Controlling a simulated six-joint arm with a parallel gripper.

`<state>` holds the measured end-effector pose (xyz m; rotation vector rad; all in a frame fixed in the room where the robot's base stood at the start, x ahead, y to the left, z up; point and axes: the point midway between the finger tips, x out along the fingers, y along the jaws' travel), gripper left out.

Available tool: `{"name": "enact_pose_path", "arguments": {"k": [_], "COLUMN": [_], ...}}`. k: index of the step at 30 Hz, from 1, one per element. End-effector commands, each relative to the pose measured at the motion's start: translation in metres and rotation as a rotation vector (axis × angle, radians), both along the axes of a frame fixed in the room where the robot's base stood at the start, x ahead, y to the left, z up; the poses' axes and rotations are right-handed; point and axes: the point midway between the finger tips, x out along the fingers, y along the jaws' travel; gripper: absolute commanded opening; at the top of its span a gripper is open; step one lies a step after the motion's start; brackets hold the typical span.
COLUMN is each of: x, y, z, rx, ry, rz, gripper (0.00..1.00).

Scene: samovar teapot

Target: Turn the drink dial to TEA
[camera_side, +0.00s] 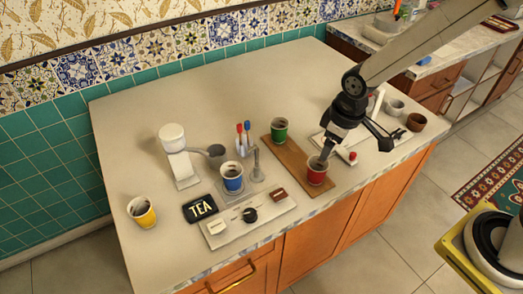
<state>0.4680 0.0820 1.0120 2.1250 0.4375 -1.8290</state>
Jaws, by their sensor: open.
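A black round dial (250,214) sits on a pale control panel (236,233) near the counter's front edge. Its pointer direction is too small to tell. A black sign reading TEA (200,208) lies just left of the panel's back edge. A pale block (216,227) is on the panel left of the dial, and a brown block (279,194) is right of it. My gripper (325,155) is open and points down at a red cup (316,176), to the right of the dial and apart from it. Whether its fingertips touch the cup is unclear.
The red cup and a green cup (279,131) stand on a wooden board (292,157). A blue cup (232,178) stands behind the panel, beside a white dispenser (173,140). A yellow cup (142,213) is far left. The back of the counter (240,85) is clear.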

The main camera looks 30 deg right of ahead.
Motion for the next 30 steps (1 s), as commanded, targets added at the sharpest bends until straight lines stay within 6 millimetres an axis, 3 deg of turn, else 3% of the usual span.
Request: {"name": "enact_pose_path", "arguments": {"k": [9,18,24,30], "x": [0.034,0.039,0.036,0.036], "y": [0.089,0.168,0.193,0.196], "z": [-0.038,-0.080,-0.094,-0.095], "rx": [-0.040,-0.073,-0.083,-0.085], "ry": [0.062,0.109,0.123,0.124], "rz": [0.349,0.640,0.732,0.745], "gripper": [0.88,0.88,0.88,0.88]}}
